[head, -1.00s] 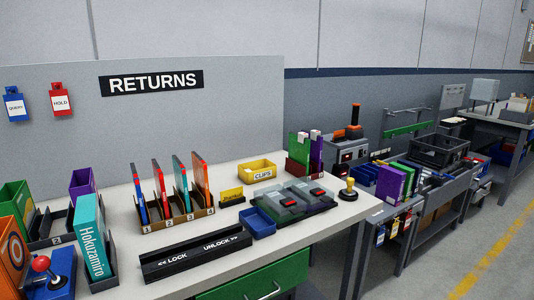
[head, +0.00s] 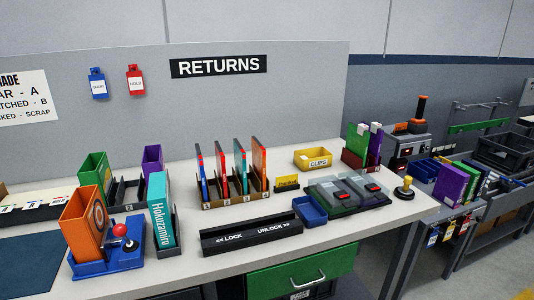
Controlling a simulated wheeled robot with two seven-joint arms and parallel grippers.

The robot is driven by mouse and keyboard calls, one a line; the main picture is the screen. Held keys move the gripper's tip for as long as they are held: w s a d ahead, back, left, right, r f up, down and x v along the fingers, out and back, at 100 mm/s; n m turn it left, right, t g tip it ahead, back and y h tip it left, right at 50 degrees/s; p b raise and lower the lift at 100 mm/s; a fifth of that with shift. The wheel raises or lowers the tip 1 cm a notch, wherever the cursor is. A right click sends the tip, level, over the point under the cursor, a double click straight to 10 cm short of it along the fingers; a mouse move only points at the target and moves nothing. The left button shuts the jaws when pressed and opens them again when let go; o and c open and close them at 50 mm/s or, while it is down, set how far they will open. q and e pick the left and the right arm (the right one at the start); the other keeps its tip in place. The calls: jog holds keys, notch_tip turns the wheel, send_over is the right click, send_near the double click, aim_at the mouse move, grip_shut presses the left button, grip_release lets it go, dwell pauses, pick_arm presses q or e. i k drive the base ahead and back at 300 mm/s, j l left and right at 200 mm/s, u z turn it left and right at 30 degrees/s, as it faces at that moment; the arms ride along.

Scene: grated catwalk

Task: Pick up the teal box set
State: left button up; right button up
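The teal box set (head: 160,212) stands upright on the bench in the head view, left of the centre. Its spine carries white lettering that reads "Hokuzamiro". It sits in a dark holder, whose base is partly hidden behind the box. Nothing is gripping it. Neither of my grippers shows in the head view.
An orange case (head: 84,222) and a blue joystick unit (head: 108,260) stand just left of the teal box. A black lock/unlock bar (head: 250,234) lies to its right. Numbered slots with thin cases (head: 235,203) stand behind the bar. A green drawer (head: 302,272) is below.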

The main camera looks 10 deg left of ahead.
aim_at(159, 205)
jog(key=j+u, duration=0.1)
jog(key=u, duration=1.45)
